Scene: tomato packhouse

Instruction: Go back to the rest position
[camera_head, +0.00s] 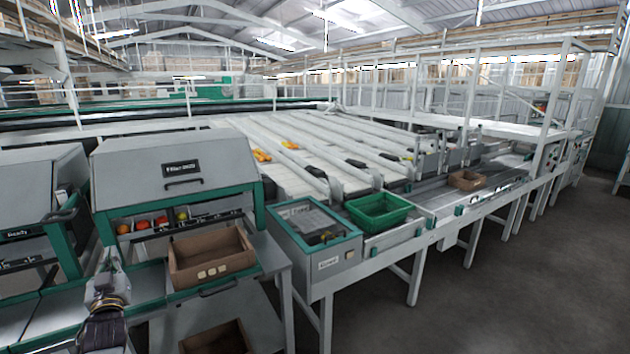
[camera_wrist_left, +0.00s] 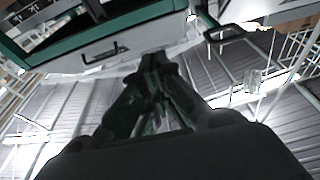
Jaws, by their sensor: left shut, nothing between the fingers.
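My left gripper (camera_head: 112,262) is at the lower left of the head view, in front of the left filling station. It is pointed upward, shut and empty. In the left wrist view the fingers of my left gripper (camera_wrist_left: 155,62) meet near the middle, with a pale panel and a green frame beyond. My right gripper is in neither view.
A brown box (camera_head: 210,277) stands on the filling station's shelf, with several tomatoes (camera_head: 160,221) behind it. A green crate (camera_head: 378,222) sits on the conveyor to the right. Another brown box (camera_head: 467,184) lies farther along. The floor (camera_head: 500,300) at right is clear.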

